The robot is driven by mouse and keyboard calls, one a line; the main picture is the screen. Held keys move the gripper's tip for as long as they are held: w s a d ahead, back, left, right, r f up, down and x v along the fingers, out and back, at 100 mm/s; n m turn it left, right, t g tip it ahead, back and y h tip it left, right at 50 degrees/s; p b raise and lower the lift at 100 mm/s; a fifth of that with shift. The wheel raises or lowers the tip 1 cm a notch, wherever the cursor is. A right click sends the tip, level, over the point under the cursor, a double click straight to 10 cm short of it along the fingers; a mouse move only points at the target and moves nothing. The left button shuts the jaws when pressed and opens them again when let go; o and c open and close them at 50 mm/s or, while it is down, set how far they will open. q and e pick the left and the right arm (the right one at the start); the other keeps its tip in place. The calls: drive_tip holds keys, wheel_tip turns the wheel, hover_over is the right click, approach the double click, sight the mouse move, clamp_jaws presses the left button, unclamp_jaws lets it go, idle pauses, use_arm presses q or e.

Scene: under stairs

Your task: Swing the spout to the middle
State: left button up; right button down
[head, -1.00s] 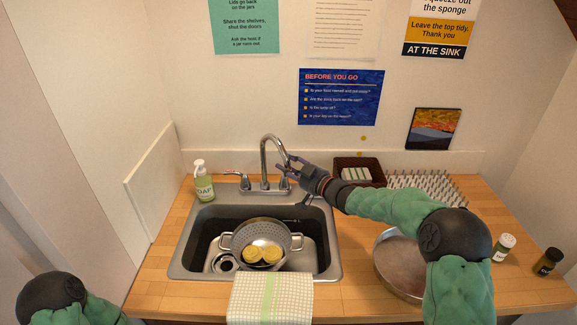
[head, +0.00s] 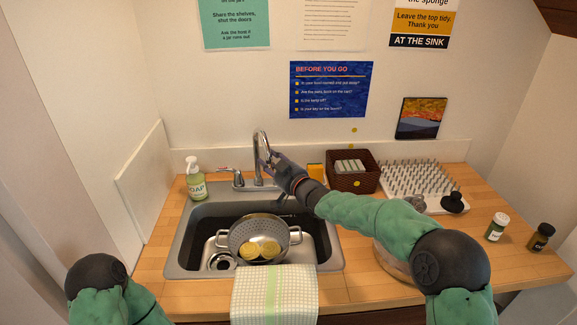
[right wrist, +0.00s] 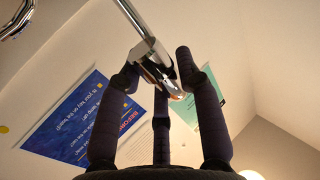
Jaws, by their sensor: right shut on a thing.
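The chrome spout (head: 256,143) rises from the tap base behind the sink (head: 181,238) and arches over, its tip pointing forward and a little right. My right gripper (head: 270,160) is shut on the spout near its down-turned end. In the right wrist view, the spout's tip (right wrist: 158,68) shows between the dark fingers (right wrist: 162,92). A lever handle (head: 237,176) sits left of the spout. My left gripper is out of view; only part of my left arm shows at the bottom left.
A metal colander (head: 240,232) with yellow round pieces stands in the sink. A soap bottle (head: 195,182) stands at the back left. A checked towel (head: 273,295) hangs over the front edge. A brown basket (head: 340,185), a spiked drying rack (head: 400,178) and two jars stand on the right.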

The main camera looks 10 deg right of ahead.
drive_tip(key=shift+s+a+f+b, duration=0.1)
drive_tip(key=shift+a+b, duration=0.1)
drive_tip(key=shift+a, duration=0.55)
drive_tip(key=shift+s+a+r+b, duration=0.15)
drive_tip(key=shift+a+b, duration=0.1)
drive_tip(key=shift+a, duration=0.55)
drive_tip(key=shift+s+a+f+b, duration=0.1)
drive_tip(key=shift+a+f+b, duration=0.1)
drive_tip(key=shift+a, duration=0.55)
drive_tip(key=c, duration=0.8)
unclamp_jaws()
drive_tip(key=shift+a, duration=0.1)
drive_tip(key=shift+v, duration=6.1)
